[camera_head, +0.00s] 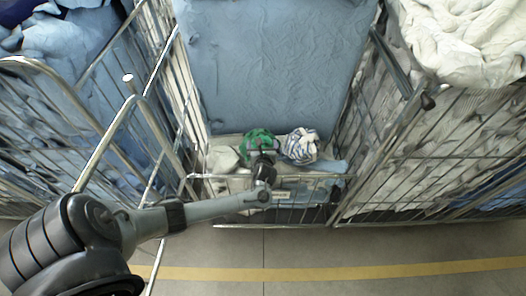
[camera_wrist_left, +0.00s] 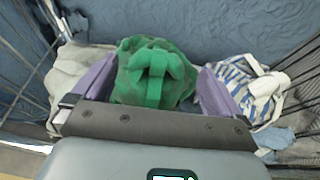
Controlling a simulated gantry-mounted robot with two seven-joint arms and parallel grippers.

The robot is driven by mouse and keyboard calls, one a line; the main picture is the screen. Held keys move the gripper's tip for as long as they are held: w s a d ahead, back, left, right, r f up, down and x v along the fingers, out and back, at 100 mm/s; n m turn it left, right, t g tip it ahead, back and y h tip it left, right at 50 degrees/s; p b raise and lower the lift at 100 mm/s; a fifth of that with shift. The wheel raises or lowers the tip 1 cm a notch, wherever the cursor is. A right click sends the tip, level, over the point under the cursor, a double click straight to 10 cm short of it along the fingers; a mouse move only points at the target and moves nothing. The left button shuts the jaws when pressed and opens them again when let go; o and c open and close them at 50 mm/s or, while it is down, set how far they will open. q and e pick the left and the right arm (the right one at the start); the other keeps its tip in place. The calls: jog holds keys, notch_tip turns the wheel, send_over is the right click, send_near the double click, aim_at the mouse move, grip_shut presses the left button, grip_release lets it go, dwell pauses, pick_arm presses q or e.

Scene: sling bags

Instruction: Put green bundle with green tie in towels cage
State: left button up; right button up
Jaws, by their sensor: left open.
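The green bundle (camera_head: 259,139) lies in the middle cage, near a blue padded back. In the left wrist view the green bundle (camera_wrist_left: 155,72) shows its green tie (camera_wrist_left: 154,80) on top. My left gripper (camera_head: 262,165) reaches over the middle cage's front rail. In the wrist view its two purple fingers (camera_wrist_left: 156,88) stand open, one on each side of the bundle; I cannot tell whether they touch it. A cage on the right (camera_head: 385,165) is heaped with whitish cloth that looks like towels (camera_head: 465,40). No label is readable. My right gripper is not in view.
A white and blue striped bundle (camera_head: 301,145) lies just right of the green one. Pale cloth (camera_head: 222,157) lies to its left. A left cage (camera_head: 120,125) holds blue cloth (camera_head: 75,50). Wire walls separate the cages. The floor (camera_head: 330,245) in front is clear.

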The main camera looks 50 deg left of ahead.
pick_arm(q)
jog(key=p+v, duration=0.1)
jog(key=v, duration=0.3)
jog(key=shift+s+d+r, duration=0.15)
jog(key=shift+d, duration=0.05)
jog(key=shift+s+d+r, duration=0.1)
jog(key=shift+s+d, duration=0.1)
jog(key=shift+d, duration=0.1)
jog(key=shift+c, duration=0.5)
jog(key=shift+s+d+r, duration=0.2)
jog(key=shift+s+d, duration=0.1)
jog(key=shift+d, duration=0.1)
jog(key=c, duration=0.6)
